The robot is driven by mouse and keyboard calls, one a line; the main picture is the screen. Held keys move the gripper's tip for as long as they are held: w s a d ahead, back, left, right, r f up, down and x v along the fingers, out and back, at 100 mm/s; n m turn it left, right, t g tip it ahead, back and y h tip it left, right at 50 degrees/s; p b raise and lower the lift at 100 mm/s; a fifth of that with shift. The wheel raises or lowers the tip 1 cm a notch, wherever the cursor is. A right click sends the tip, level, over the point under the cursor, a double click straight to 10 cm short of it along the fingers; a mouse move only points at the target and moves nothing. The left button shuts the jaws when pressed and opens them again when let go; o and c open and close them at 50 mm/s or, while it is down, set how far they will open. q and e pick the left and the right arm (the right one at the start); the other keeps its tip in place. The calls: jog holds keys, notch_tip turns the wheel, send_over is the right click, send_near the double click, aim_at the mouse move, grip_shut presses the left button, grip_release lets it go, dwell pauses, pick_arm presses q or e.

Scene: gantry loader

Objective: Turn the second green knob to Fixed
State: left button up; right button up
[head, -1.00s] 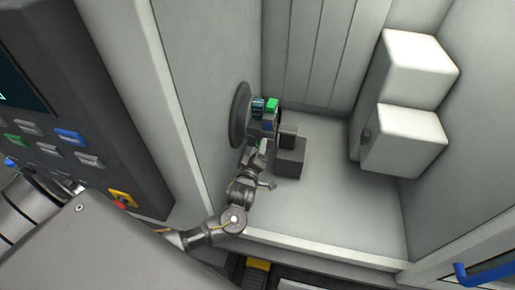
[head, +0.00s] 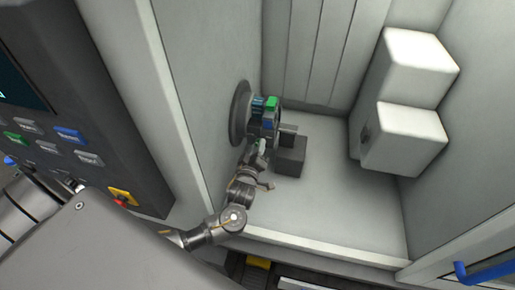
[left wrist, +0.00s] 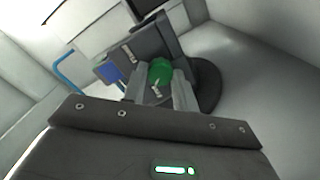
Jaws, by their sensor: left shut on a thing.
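A green knob (left wrist: 160,72) shows in the left wrist view, set on a grey block with white marks beside it. My left gripper (left wrist: 161,88) is shut on this knob, with one pale finger on each side of it. In the head view my left gripper (head: 258,150) reaches up to the round fixture on the left wall. A green part (head: 272,102) shows at the top of that fixture, above the gripper. The knob's lettering is too small to read. My right gripper is not in view.
A dark round plate (head: 239,114) on the wall carries the fixture. A grey block (head: 290,158) stands close to the right of the gripper. White boxes (head: 405,140) are on the right. The floor between is clear. A button panel (head: 60,130) is at left.

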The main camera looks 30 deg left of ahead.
pick_arm(q)
jog(key=shift+m, duration=8.1)
jog(key=o, duration=1)
jog(key=shift+c, duration=0.2)
jog(key=b+v, duration=0.3)
jog(key=v, duration=0.7)
jog(key=shift+s+d, duration=0.15)
jog(key=shift+s, duration=0.2)
